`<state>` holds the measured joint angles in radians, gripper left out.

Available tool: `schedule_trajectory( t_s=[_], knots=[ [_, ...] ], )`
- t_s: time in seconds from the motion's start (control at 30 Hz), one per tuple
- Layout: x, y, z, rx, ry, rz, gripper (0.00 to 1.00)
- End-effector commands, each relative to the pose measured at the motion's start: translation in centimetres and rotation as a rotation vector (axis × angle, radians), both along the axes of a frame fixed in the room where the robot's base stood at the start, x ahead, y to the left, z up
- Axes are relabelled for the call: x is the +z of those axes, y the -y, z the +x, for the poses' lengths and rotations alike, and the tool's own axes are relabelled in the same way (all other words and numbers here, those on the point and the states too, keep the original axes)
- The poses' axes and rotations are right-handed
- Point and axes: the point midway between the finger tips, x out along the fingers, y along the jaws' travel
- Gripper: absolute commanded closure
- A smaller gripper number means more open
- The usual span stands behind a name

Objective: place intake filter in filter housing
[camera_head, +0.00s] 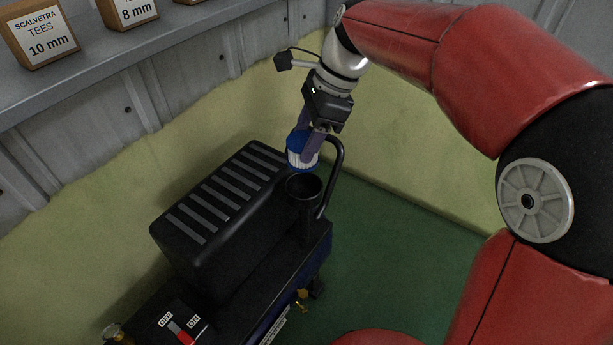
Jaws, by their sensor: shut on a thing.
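The intake filter (299,158) is a small white pleated cylinder with a blue top. My gripper (309,143) is shut on it from above and holds it over the filter housing. The filter housing (304,187) is a black upright cup with an open round top, at the right end of the black machine. The filter's lower edge shows just above the housing's far rim, slightly left of the opening's middle. I cannot tell the exact gap between them. The gripper's fingers partly hide the filter's right side.
A black ribbed cover (222,200) stands left of the housing. A curved black handle (339,170) rises close on the right. A red switch (183,333) marked OFF and ON is at the front. A grey shelf (110,75) with labelled boxes (42,38) is at upper left. Green floor lies right.

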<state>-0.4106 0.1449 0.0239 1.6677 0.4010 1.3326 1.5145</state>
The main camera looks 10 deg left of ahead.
Motion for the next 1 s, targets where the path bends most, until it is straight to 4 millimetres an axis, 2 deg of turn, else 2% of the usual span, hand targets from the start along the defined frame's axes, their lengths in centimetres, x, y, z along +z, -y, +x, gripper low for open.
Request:
schedule_trajectory(
  t_s=[0.03,0.13,0.47,0.63,0.7,1.0],
  knots=[
    [-1.6,0.0,-0.1,0.0,-0.004,-0.002,0.69],
    [-3.6,0.0,0.0,0.0,-0.004,-0.002,0.69],
    [-6.5,0.0,0.0,-0.001,-0.002,0.0,0.69],
    [-9.1,0.0,0.0,-0.001,-0.003,-0.001,0.69],
    [-9.7,0.1,0.0,-0.002,-0.001,0.0,0.69],
    [-9.8,0.0,0.0,-0.001,0.0,0.0,0.69]
  ],
)
